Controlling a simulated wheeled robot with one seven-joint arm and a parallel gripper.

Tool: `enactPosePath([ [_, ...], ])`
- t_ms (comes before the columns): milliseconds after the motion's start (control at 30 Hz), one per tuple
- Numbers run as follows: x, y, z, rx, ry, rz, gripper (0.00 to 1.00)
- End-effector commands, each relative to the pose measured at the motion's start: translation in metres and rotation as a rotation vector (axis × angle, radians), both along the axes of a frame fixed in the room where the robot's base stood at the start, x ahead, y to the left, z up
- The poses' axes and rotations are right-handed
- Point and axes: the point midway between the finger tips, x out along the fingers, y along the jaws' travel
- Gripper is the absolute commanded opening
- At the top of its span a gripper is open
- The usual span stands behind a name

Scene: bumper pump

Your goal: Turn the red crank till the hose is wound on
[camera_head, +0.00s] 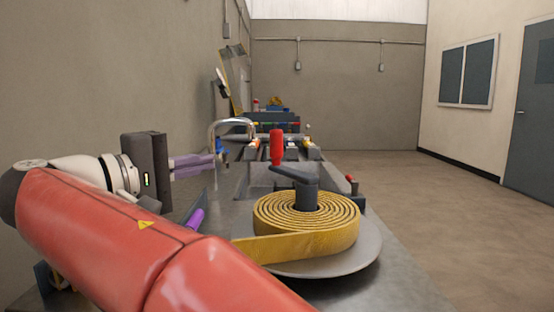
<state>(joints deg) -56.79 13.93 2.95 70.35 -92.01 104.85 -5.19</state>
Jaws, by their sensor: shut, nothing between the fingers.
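The red crank handle (277,147) stands upright at the far left end of a dark crank arm (293,175). The arm sits on a dark hub (307,194) in the centre of the reel. A yellow flat hose (305,216) lies coiled around the hub on a grey round plate (345,262). One end of the hose (275,249) runs off to the left, and its far part is hidden behind my red arm. My gripper (213,161) is shut and empty, left of the crank handle and apart from it, its purple-grey fingers pointing right.
The reel stands on a grey metal bumper surface (400,270). A curved metal pipe (232,123) rises behind my gripper. A small red knob (351,180) is right of the hub. A purple object (195,218) shows beside my arm. Open floor (450,200) lies to the right.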

Motion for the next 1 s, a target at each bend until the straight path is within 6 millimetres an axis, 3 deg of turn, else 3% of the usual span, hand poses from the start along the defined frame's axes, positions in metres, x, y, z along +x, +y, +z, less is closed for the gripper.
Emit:
enactPosePath([
  [167,0.009,-0.010,0.000,-0.016,0.006,-0.001,0.00],
  [700,0.084,-0.085,0.000,-0.012,0.006,0.000,0.00],
  [1000,0.096,-0.097,-0.001,-0.011,0.006,0.003,0.00],
])
